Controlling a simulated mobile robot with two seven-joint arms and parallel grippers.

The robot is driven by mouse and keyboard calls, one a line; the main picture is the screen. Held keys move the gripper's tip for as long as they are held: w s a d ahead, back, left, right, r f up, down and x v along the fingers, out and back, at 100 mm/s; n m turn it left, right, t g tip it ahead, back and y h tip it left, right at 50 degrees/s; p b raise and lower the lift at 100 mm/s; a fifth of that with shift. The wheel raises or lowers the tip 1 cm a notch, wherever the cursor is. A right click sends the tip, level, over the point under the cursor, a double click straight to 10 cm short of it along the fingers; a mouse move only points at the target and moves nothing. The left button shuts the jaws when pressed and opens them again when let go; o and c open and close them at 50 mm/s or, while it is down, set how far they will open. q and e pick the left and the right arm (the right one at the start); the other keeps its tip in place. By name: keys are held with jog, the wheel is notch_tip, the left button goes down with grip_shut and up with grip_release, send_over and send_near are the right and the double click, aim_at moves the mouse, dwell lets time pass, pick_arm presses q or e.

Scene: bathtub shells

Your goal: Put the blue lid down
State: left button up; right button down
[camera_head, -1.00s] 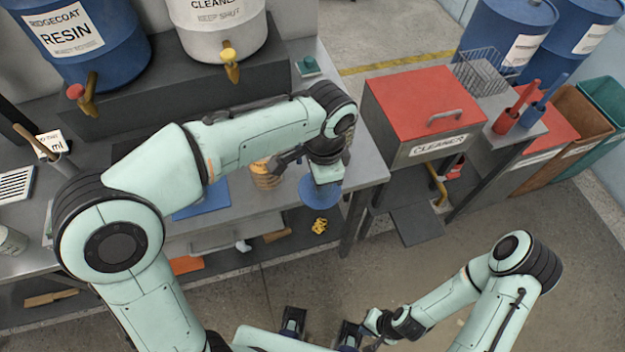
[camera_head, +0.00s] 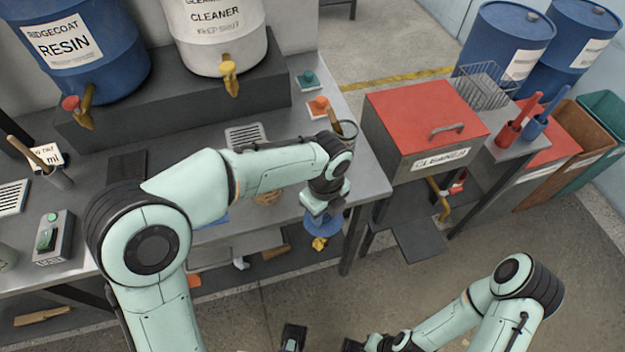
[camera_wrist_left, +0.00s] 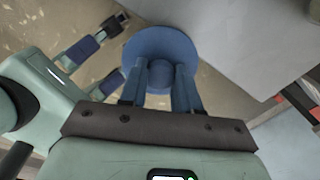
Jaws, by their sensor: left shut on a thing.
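The blue lid (camera_head: 334,224) is a round disc with a knob, held below my left gripper (camera_head: 322,208) at the front edge of the grey bench. In the left wrist view the lid (camera_wrist_left: 140,46) hangs from its knob between the two blue fingers of my left gripper (camera_wrist_left: 160,78), which are shut on the knob. There the lid overlaps the bench edge, with floor showing on its other side. I cannot tell its height over the bench. My right gripper (camera_head: 322,341) is low at the bottom of the head view, its fingers apart and empty.
The grey bench top (camera_head: 368,184) is bare right of the lid. A cup (camera_head: 345,130) with a brush stands behind my left arm. A tan round item (camera_head: 268,198) is partly hidden by the arm. A yellow object (camera_head: 320,243) lies below. The red-lidded cleaner tank (camera_head: 425,115) stands right.

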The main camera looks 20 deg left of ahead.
pick_arm(q)
jog(key=w+a, duration=0.1)
jog(key=w, duration=0.1)
jog(key=w+a+p, duration=0.1)
jog(key=w+a, duration=0.1)
jog(key=w, duration=0.1)
jog(key=w+a, duration=0.1)
jog(key=w, duration=0.1)
jog(key=shift+w+a, duration=0.15)
jog(key=shift+a, duration=0.1)
jog(key=shift+f, duration=0.3)
jog(key=shift+f, duration=0.1)
jog(key=o, duration=1)
